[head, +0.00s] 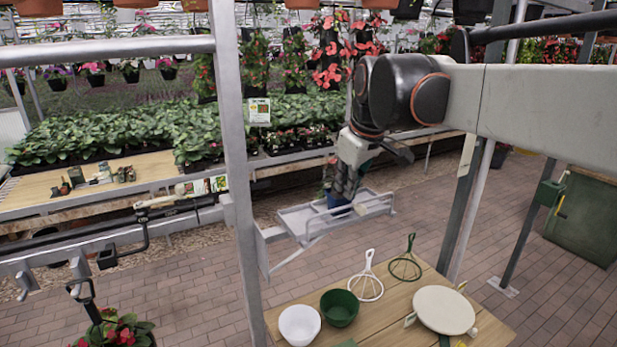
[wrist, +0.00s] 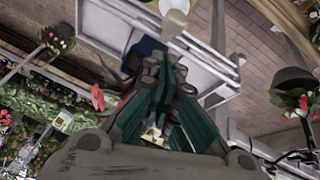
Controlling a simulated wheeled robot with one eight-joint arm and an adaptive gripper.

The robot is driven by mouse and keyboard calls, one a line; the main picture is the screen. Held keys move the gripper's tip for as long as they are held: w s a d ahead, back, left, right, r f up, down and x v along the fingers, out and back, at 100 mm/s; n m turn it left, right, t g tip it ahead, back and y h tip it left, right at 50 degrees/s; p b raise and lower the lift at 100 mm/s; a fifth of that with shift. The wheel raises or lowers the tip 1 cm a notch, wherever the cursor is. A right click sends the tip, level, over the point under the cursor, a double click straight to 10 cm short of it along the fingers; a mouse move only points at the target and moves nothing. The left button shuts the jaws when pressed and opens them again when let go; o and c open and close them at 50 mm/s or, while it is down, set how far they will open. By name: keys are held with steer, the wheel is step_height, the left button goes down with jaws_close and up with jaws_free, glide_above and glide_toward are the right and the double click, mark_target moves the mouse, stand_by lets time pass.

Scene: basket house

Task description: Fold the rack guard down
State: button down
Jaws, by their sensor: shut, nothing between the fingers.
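The rack is a pale grey shelf tray (head: 296,218) on a bracket fixed to the metal post. Its guard, a thin grey rail (head: 375,201), appears to stand up along the tray's near side. A blue object (head: 338,203) is on the tray, partly hidden by my gripper (head: 341,196). My gripper is shut and empty, pointing down over the tray close to the blue object; whether it touches the rail is unclear. In the wrist view, my closed fingers (wrist: 168,75) are in front of the white tray, with the blue object (wrist: 143,54) beside them.
A wooden table (head: 395,300) below holds a white bowl (head: 299,325), a green bowl (head: 340,307), two hoop-shaped tools and a round cream board (head: 443,309). The metal post (head: 235,150) stands left of the tray. Plant benches lie behind; brick floor is open to the right.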

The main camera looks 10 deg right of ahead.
steer(key=shift+s+d+f, duration=0.2)
steer(key=shift+s+f, duration=0.15)
steer(key=shift+s, duration=0.15)
steer(key=shift+s+d+t, duration=0.15)
steer(key=shift+s+t, duration=0.1)
steer(key=shift+t, duration=0.05)
steer(key=shift+s, duration=0.2)
steer(key=shift+t, duration=0.3)
